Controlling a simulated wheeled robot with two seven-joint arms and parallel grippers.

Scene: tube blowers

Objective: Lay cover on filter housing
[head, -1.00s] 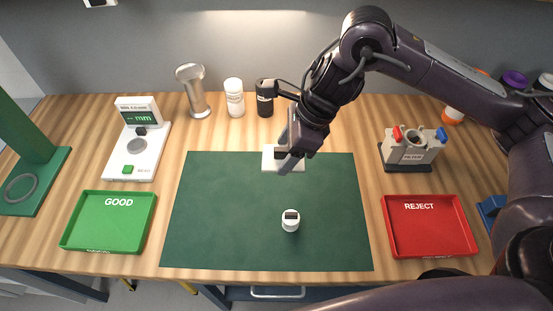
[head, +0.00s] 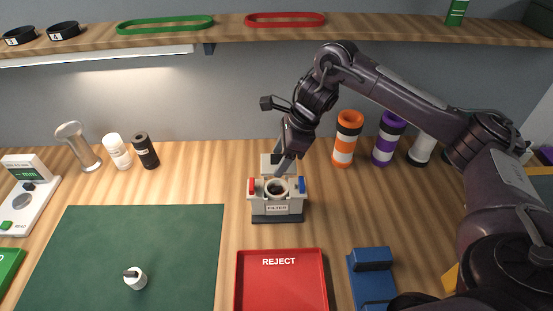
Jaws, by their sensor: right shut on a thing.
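The filter housing (head: 277,208) is a light grey block labelled FILTER on a dark base. It has a round opening on top, a red clip (head: 252,187) at its left and a blue clip (head: 302,187) at its right. My right gripper (head: 280,166) is shut on the cover (head: 267,170), a pale square plate partly hidden by the fingers. The cover shows just behind and above the housing's opening, which remains visible. I cannot tell whether the two touch. My left gripper is not in view.
A red REJECT tray (head: 281,285) lies in front of the housing, with a blue block-shaped stand (head: 373,280) to its right. A green mat (head: 150,245) with a small white cylinder (head: 136,279) lies left. Striped tubes, including an orange one (head: 346,138), stand behind right.

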